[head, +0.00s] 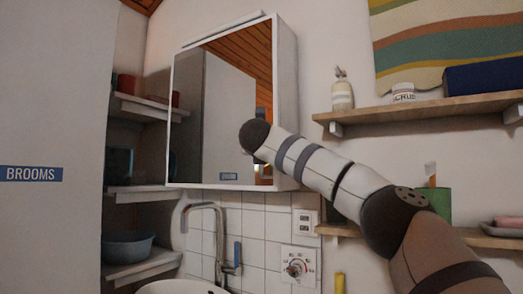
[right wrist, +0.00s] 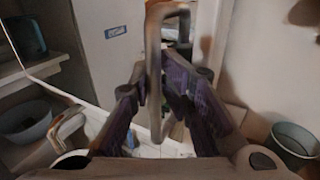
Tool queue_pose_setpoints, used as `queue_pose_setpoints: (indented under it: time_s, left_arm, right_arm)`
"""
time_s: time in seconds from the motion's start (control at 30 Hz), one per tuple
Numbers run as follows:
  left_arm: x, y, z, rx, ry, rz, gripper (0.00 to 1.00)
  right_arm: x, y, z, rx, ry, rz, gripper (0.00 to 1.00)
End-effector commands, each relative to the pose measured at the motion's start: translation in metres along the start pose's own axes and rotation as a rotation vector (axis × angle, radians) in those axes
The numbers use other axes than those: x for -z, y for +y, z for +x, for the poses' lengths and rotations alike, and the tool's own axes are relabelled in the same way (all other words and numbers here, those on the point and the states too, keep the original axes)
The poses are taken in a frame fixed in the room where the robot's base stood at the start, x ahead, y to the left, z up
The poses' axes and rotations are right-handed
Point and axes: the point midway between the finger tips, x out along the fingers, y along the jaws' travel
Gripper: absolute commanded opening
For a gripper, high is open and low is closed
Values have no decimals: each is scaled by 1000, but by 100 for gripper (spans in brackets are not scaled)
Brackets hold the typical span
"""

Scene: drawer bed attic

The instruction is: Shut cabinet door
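The mirror-fronted wall cabinet (head: 215,110) hangs above the sink, its mirror door facing me and its white side (head: 286,90) showing at right. I cannot tell whether the door stands slightly ajar. My right arm reaches in from the right in front of the cabinet's lower right part; its gripper is hidden there in the head view. In the right wrist view my right gripper (right wrist: 167,85) has its dark fingers apart, close to the mirror surface. A grey loop (right wrist: 154,70) shows between them; I cannot tell whether it is a reflection. My left gripper is out of view.
A curved tap (head: 215,210) stands below the cabinet over a white sink (head: 175,287). Corner shelves with a grey-blue basin (head: 127,247) are at left, beside a door marked BROOMS (head: 50,174).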

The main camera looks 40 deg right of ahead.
Motion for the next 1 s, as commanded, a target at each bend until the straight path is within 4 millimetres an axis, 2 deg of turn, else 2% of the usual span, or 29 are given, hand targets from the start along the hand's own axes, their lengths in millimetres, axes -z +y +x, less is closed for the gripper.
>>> queue_pose_setpoints:
  time_s: [0.27, 0.37, 0.47, 0.7, 0.8, 1.0]
  left_arm:
    - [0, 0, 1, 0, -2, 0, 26]
    - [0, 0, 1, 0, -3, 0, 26]
    - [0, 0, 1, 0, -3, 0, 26]
    - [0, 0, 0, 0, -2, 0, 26]
    - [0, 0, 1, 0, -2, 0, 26]
    - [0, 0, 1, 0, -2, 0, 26]
  right_arm:
    - [4, -1, 2, 5, 6, -2, 18]
    - [4, 0, -3, 3, 7, -3, 18]
    - [2, 0, -19, -1, 3, -3, 18]
    - [-1, 0, -84, -2, -3, -1, 18]
    - [-1, 0, -104, 0, -2, -1, 18]
    - [-1, -1, -121, 2, -2, 0, 18]
